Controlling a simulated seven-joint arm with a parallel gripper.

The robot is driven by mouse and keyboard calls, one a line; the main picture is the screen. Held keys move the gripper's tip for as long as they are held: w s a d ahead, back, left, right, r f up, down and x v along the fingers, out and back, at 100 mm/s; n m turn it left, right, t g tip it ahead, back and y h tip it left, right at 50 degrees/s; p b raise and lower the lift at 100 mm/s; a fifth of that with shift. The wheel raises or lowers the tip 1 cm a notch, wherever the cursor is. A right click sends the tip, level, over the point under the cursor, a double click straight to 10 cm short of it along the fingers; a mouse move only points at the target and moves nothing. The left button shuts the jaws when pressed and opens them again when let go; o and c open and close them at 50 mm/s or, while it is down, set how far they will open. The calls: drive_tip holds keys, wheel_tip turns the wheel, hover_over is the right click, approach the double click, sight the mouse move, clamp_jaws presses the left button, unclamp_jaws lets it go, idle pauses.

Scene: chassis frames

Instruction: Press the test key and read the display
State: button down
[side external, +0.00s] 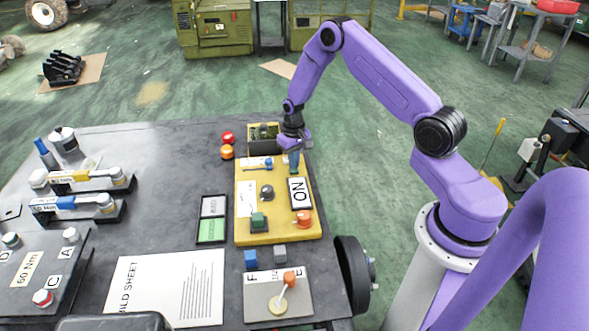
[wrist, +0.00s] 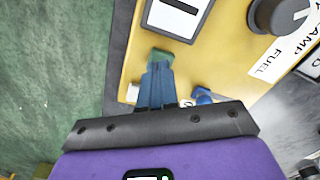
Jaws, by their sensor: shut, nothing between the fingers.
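My gripper (side external: 294,168) points down over the far right part of the yellow panel (side external: 245,236). In the wrist view its blue fingers (wrist: 157,72) are together with nothing held. Their tips are at a small green key (wrist: 160,55), partly covered by them; I cannot tell whether they touch it. The display (side external: 299,193) is a white plate in a dark frame, close by the gripper, with large sideways black letters that look like "ON". In the wrist view only part of the display (wrist: 180,14) shows, with a black stroke.
The panel also carries a dark knob (side external: 267,192), a green switch (side external: 258,221), an orange button (side external: 303,218) and a blue-handled lever (side external: 258,163). A black wheel (side external: 352,275) sits at the table's right edge.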

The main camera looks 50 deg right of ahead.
drive_tip(key=shift+f, duration=0.65)
drive_tip(key=shift+r, duration=1.05)
drive_tip(key=shift+r, duration=2.5)
